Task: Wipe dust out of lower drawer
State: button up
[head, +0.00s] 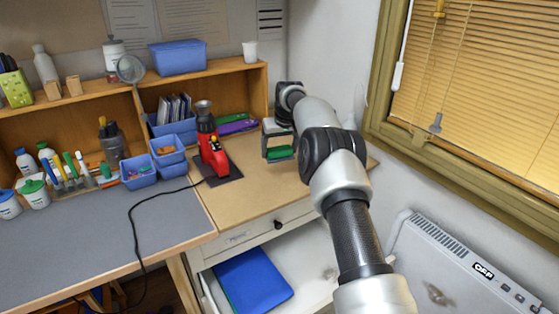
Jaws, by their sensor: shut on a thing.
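My gripper (281,148) is above the right part of the wooden worktop, close to the shelf's right end. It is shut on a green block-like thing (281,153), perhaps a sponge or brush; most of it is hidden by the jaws. The white lower drawer (312,246) is pulled open below the worktop. A blue folder (252,281) lies in its left part, with a green edge showing under it. A greyish dust patch (328,273) shows on the drawer floor at the right. My arm hides the drawer's right side.
The upper drawer (240,237) is shut, with a black knob. A red device (212,150) with a black cable stands left of my gripper, near blue bins (140,174). A white heater (455,275) and window blinds are at the right.

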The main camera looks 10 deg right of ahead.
jog(key=shift+r, duration=0.5)
